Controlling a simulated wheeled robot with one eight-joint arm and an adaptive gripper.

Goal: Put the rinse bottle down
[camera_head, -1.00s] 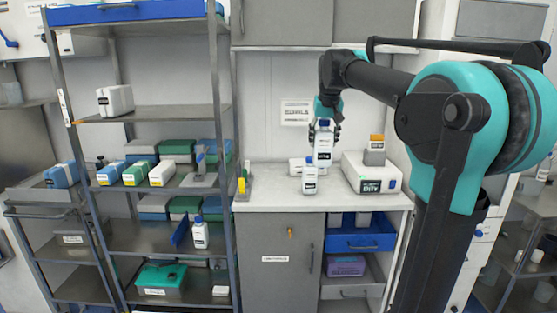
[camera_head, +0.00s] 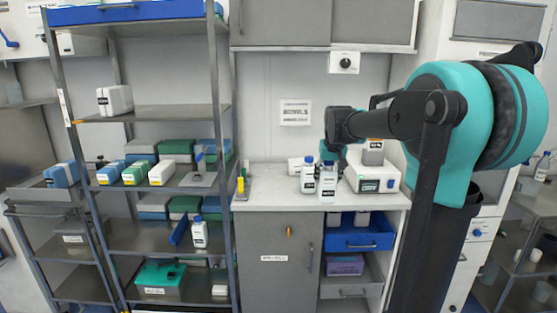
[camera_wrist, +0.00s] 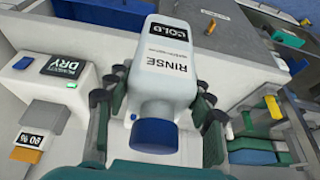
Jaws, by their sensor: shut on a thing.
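The rinse bottle (camera_wrist: 172,68), white with a blue cap and a label reading RINSE and COLD, is between the fingers of my gripper (camera_wrist: 160,90) in the wrist view. My gripper is shut on it, with fingers on both sides of its body. In the head view the held bottle (camera_head: 327,182) is upright, low at the counter (camera_head: 265,201) near its front edge. I cannot tell whether its base touches the top. My gripper (camera_head: 338,160) is behind it, partly hidden. A similar blue-capped white bottle (camera_head: 307,177) stands close to its left.
A white box device (camera_head: 372,181) with a grey block (camera_head: 373,153) on it stands just right of the held bottle. A rack (camera_head: 225,120) with boxes is at the left. The counter's left part is mostly clear. An open blue drawer (camera_head: 357,240) is below.

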